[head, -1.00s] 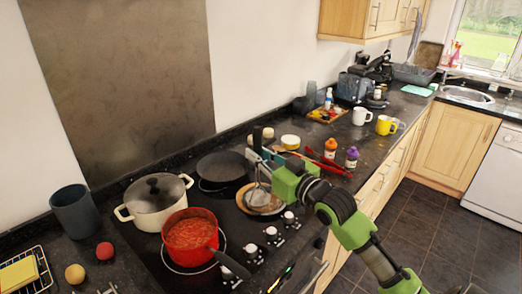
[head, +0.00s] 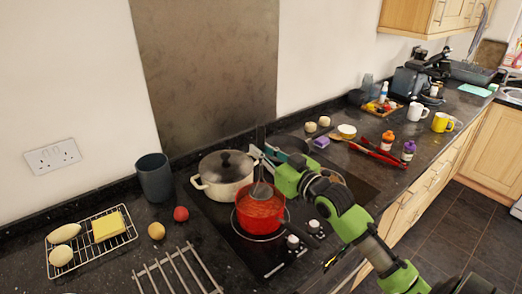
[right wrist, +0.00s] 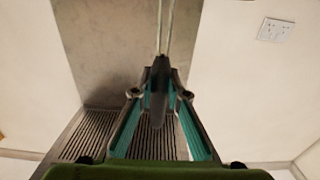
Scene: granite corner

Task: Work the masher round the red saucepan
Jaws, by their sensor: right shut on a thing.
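The red saucepan (head: 271,226) stands on the black hob in the head view, with red contents inside. My right gripper (head: 262,153) is above it, shut on the masher's upright dark handle; the handle also shows between the fingers (right wrist: 160,85) in the right wrist view. The masher (head: 262,187) hangs down with its wire head at the saucepan's opening. I cannot tell how deep the head sits in the contents. The saucepan's own handle is not clearly visible. My left gripper is not in view.
A lidded cream pot (head: 222,190) stands close on the saucepan's left. A wire rack (head: 87,253), a grey-blue canister (head: 154,178) and a metal trivet (head: 180,273) are further left. Orange (head: 387,141) and purple (head: 408,151) bottles stand right. My arm covers part of the hob.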

